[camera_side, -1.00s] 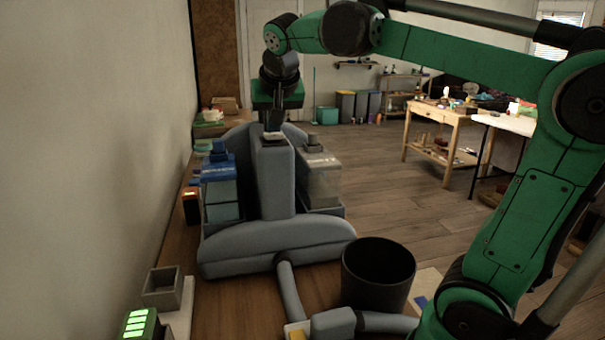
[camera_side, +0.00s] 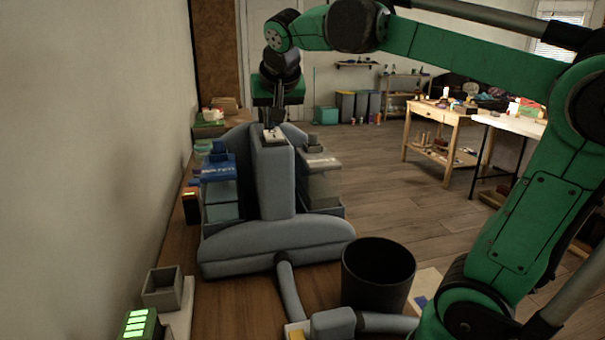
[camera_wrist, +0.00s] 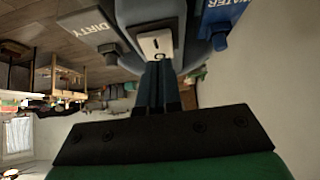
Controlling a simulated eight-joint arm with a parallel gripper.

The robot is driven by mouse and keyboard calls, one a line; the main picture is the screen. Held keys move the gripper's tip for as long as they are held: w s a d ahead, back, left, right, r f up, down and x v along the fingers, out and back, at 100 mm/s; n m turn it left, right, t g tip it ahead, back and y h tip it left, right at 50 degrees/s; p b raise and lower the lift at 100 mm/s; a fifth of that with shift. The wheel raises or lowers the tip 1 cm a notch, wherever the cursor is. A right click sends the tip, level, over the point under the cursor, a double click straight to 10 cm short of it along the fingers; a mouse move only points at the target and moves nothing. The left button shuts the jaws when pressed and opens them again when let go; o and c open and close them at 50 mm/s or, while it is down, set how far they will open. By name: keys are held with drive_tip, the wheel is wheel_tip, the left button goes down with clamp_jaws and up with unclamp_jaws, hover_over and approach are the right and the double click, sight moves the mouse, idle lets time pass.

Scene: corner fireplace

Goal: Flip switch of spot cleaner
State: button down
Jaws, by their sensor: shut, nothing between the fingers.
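The spot cleaner (camera_side: 272,185) is a grey-blue machine standing upright on the wooden surface. It has a blue-topped tank on its left and a clear tank on its right. Its switch (camera_side: 273,135) is a pale rocker on top of the central column. In the wrist view the switch (camera_wrist: 156,44) shows I and O marks between the DIRTY and WATER tanks. My gripper (camera_side: 272,121) is shut and empty, pointing down at the switch. In the wrist view my gripper's fingertips (camera_wrist: 157,64) are at the O end of the switch; I cannot tell whether they touch it.
A black bin (camera_side: 378,275) stands in front of the cleaner to the right, beside the grey hose (camera_side: 289,290). A small grey square pot (camera_side: 161,287) is at the front left. The wall runs close along the left. Wooden floor is open to the right.

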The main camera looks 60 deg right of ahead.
drive_tip(key=shift+r, duration=0.1)
drive_tip(key=shift+r, duration=0.25)
drive_tip(key=v, duration=1.2)
drive_tip(key=shift+s+a+r, duration=0.15)
drive_tip(key=a+f+n+y, duration=0.2)
drive_tip(key=f+n, duration=0.1)
drive_tip(key=f, duration=0.5)
drive_tip(key=s+a+f+n+y, duration=0.1)
drive_tip(key=a+f+n+y, duration=0.1)
drive_tip(key=f, duration=0.7)
drive_tip(key=a+f+n+t+y, duration=0.1)
drive_tip(key=f+n, duration=0.3)
drive_tip(key=f, duration=0.5)
drive_tip(key=shift+s+a+y, duration=0.25)
drive_tip(key=shift+a+y, duration=0.15)
drive_tip(key=shift+a, duration=0.35)
